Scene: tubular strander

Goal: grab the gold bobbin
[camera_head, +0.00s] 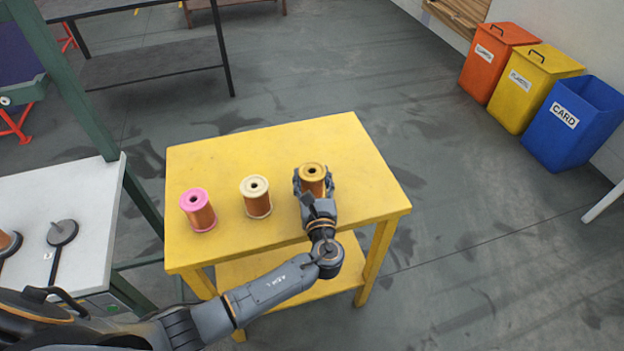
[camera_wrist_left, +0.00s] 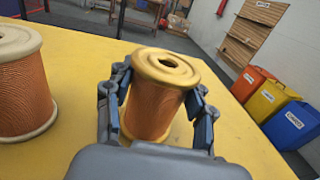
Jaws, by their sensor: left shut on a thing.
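The gold bobbin (camera_head: 313,172) stands upright on the yellow table (camera_head: 350,150), the rightmost of three bobbins. My left gripper (camera_head: 313,184) is around it, with a finger on each side. In the left wrist view the gold bobbin (camera_wrist_left: 155,95) sits between the fingers of my left gripper (camera_wrist_left: 160,110), which are shut on it. Its gold top flange and copper winding show; its base is partly hidden by the gripper. My right gripper is not in view.
A cream bobbin (camera_head: 256,197) and a pink bobbin (camera_head: 198,210) stand left of the gold one. A white table (camera_head: 80,195) is at the left. Orange (camera_head: 490,62), yellow (camera_head: 535,88) and blue (camera_head: 573,122) bins stand at the far right. The floor between is clear.

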